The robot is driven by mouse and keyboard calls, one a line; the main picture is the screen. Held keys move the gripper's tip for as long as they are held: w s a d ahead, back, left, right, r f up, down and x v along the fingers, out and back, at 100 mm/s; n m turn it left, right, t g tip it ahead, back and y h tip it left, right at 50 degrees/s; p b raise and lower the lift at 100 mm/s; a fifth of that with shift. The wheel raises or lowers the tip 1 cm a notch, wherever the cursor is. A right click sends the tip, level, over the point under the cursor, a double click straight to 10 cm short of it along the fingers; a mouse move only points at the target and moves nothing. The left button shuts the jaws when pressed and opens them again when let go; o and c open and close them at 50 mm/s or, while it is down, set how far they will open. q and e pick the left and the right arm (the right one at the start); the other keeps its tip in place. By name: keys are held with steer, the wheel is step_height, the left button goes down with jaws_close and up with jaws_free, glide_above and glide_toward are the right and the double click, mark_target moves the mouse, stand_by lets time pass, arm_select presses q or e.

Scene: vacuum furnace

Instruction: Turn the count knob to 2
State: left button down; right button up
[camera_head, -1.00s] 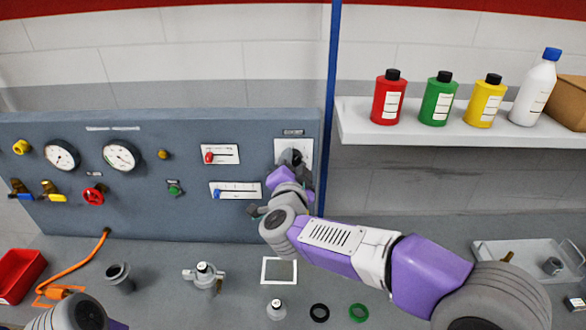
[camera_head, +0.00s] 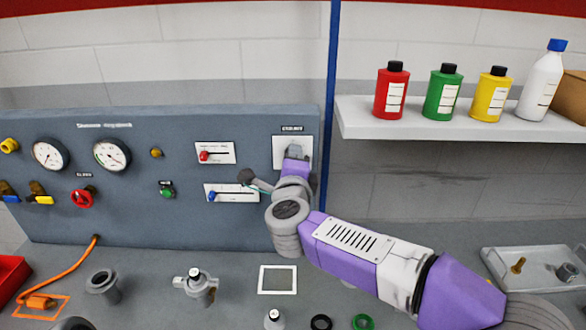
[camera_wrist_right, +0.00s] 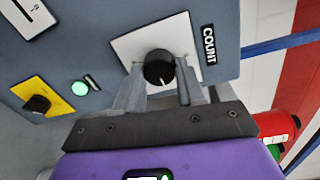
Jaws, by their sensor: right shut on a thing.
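The count knob (camera_wrist_right: 159,68) is a round black knob with a white pointer mark, on a white plate (camera_wrist_right: 125,45) beside a black COUNT label (camera_wrist_right: 209,45). In the wrist view, the fingers of my right gripper (camera_wrist_right: 158,88) stand on either side of the knob, shut on it. In the head view, the right gripper (camera_head: 296,157) is against the white plate (camera_head: 280,143) at the panel's right end and hides the knob. No digits can be read on the plate. My left gripper is out of view.
The grey panel (camera_head: 130,210) also carries two gauges, a red valve knob (camera_head: 82,198), a red slider (camera_head: 204,156) and a blue slider (camera_head: 212,196). A blue post (camera_head: 329,100) stands just right of the panel. A shelf (camera_head: 440,127) with bottles is further right.

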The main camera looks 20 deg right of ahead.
steer(key=shift+m+b, duration=0.55)
steer(key=shift+m, duration=0.45)
steer(key=o, duration=1)
steer(key=shift+o, duration=0.2)
steer(key=p+v, duration=0.1)
steer(key=v, duration=0.6)
steer(key=shift+s, duration=0.3)
